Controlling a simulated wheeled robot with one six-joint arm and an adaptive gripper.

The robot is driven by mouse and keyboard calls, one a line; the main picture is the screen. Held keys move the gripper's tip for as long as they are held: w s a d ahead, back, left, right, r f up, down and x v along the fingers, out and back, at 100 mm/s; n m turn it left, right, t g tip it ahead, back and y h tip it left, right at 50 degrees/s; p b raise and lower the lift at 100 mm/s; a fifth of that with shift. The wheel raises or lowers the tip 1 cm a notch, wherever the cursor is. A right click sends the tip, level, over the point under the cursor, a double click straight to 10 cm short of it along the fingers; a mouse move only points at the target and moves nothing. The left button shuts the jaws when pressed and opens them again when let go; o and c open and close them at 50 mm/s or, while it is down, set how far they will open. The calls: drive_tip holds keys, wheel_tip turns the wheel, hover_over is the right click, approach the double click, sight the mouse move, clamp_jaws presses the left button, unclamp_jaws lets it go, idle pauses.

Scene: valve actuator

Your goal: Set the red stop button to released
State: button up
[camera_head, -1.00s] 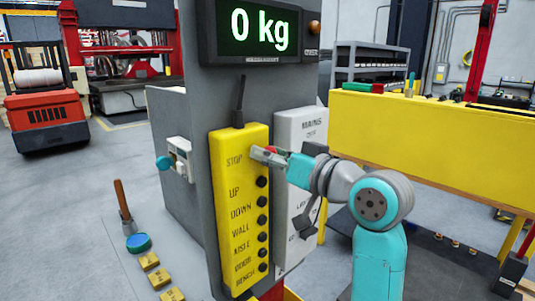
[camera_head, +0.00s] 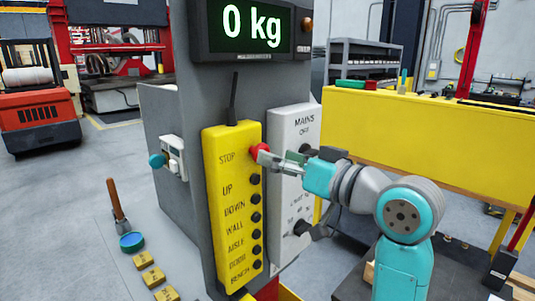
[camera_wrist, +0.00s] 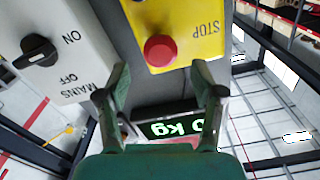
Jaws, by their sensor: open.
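The red stop button (camera_head: 261,150) sticks out beside the word STOP at the top of the yellow control box (camera_head: 228,215). In the wrist view the button (camera_wrist: 160,50) shows on the yellow face (camera_wrist: 207,22), ahead of the gap between my fingers. My gripper (camera_head: 280,158) is at the right of the button in the head view, its fingers pointing at it. In the wrist view my gripper (camera_wrist: 160,85) is open and empty, with the fingers apart. I cannot tell whether the button is pressed in or released.
A white MAINS box (camera_head: 290,130) with a black rotary switch (camera_wrist: 37,50) stands right of the yellow box. Several black buttons (camera_head: 255,217) run below the stop button. A display (camera_head: 252,28) reading 0 kg is above. A yellow bench (camera_head: 430,135) is at the right.

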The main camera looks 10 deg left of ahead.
drive_tip(key=v, duration=0.7)
drive_tip(key=shift+s, duration=0.15)
drive_tip(key=shift+d, duration=0.1)
drive_tip(key=s+d+f+m+t+h, duration=0.1)
drive_tip(key=d+f+m+t+h, duration=0.2)
drive_tip(key=f, duration=1.1)
drive_tip(key=s+d+f+m+t+h, duration=0.2)
drive_tip(key=d+f+m+h, duration=0.25)
drive_tip(key=f, duration=1.05)
drive_tip(key=s+d+f+m+h, duration=0.3)
drive_tip(key=s+d+f+h, duration=0.15)
drive_tip(key=s+f, duration=0.7)
drive_tip(key=s+d+f+n+h, duration=0.1)
drive_tip(key=s+d, duration=0.1)
drive_tip(key=s, duration=1.2)
drive_tip(key=s+d+f+n+g+h, duration=0.1)
drive_tip(key=s+d+f+n, duration=0.1)
drive_tip(key=s, duration=1.1)
drive_tip(key=shift+s+d, duration=0.35)
drive_tip(key=shift+s, duration=0.05)
